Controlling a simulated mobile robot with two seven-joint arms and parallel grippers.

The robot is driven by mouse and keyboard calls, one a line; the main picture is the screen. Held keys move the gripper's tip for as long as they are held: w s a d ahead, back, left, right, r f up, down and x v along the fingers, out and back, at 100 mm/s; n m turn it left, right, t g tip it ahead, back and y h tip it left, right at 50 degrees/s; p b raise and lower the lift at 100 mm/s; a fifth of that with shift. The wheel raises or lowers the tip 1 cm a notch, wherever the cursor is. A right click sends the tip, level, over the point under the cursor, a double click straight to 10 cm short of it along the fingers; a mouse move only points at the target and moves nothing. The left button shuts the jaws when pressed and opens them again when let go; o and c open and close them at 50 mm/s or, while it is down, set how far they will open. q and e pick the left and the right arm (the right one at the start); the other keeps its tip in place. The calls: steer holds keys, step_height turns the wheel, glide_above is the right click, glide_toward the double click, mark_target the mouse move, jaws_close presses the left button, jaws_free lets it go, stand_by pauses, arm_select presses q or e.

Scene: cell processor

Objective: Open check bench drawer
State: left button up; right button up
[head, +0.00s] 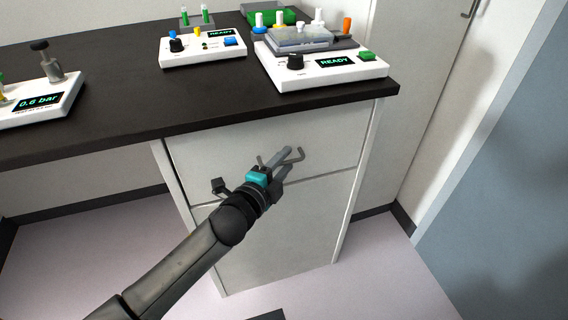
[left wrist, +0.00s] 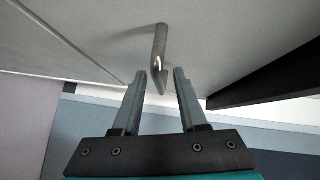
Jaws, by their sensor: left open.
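The check bench drawer (head: 325,135) is the upper pale front under the dark worktop. Its front looks flush with the cabinet, so it appears closed. Its grey bar handle (head: 299,155) is partly hidden by my left gripper (head: 282,160) in the head view. In the left wrist view the handle (left wrist: 160,45) shows near the middle, and its lower end appears between the two fingertips of my left gripper (left wrist: 160,77). The fingers are open, with a gap on both sides of the handle. I cannot tell whether a finger touches it. My right gripper is not in view.
The dark worktop (head: 130,110) overhangs the drawer. On it stand a white READY device (head: 335,78), a second READY device (head: 190,58) and a 0.6 bar device (head: 35,105). A lower cabinet front (head: 275,235) is below. The floor (head: 385,265) at right is clear.

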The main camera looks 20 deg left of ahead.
arm_select(q)
steer(key=shift+c, duration=0.2)
jaws_close()
stand_by(1.3)
